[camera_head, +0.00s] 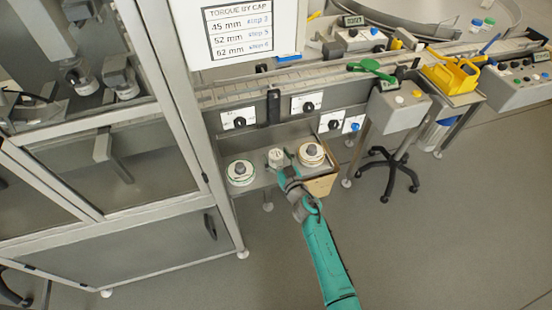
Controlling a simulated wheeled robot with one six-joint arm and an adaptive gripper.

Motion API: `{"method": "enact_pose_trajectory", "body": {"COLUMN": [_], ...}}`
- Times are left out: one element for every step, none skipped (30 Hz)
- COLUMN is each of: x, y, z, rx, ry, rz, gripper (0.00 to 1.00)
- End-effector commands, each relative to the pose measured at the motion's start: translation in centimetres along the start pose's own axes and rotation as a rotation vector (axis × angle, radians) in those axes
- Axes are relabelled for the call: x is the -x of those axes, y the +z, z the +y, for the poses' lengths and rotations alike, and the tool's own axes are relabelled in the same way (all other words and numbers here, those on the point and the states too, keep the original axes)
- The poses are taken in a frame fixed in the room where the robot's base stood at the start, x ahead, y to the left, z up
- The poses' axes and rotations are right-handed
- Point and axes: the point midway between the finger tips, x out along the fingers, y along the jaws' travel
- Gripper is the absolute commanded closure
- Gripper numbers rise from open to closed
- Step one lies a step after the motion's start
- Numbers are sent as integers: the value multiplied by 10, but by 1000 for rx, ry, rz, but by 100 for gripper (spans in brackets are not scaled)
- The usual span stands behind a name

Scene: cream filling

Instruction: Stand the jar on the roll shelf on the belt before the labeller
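A small white jar (276,157) stands on the roll shelf (262,180), between two label rolls. The left roll (241,173) and the right roll (311,154) are white with grey hubs. My gripper (286,174) is at the end of my teal arm, just in front and to the right of the jar. The gripper is small and seen from above; I cannot tell whether its fingers are open or touch the jar. The conveyor belt (300,76) runs behind and above the shelf. Which machine is the labeller is not clear.
A framed machine cabinet (105,170) stands to the left. A grey box with buttons (401,104), a yellow holder (452,75) and a stool (385,165) are right. The floor in front is clear.

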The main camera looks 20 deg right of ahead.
Motion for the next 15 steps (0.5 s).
{"method": "enact_pose_trajectory", "body": {"x": [0, 0, 0, 0, 0, 0, 0, 0, 0, 0, 0, 0, 0, 0, 0], "y": [0, 0, 0, 0, 0, 0, 0, 0, 0, 0, 0, 0, 0, 0, -1], "z": [0, 0, 0, 0, 0, 0, 0, 0, 0, 0, 0, 0, 0, 0, 0], "rx": [0, 0, 0, 0, 0, 0, 0, 0, 0, 0, 0, 0, 0, 0, 1], "ry": [0, 0, 0, 0, 0, 0, 0, 0, 0, 0, 0, 0, 0, 0, 0], "rz": [0, 0, 0, 0, 0, 0, 0, 1, 1, 1, 1, 1, 1, 1, 1], "gripper": [45, 52, 62, 70, 77, 85, 85, 91, 91, 91, 91, 91, 91, 91, 91]}}
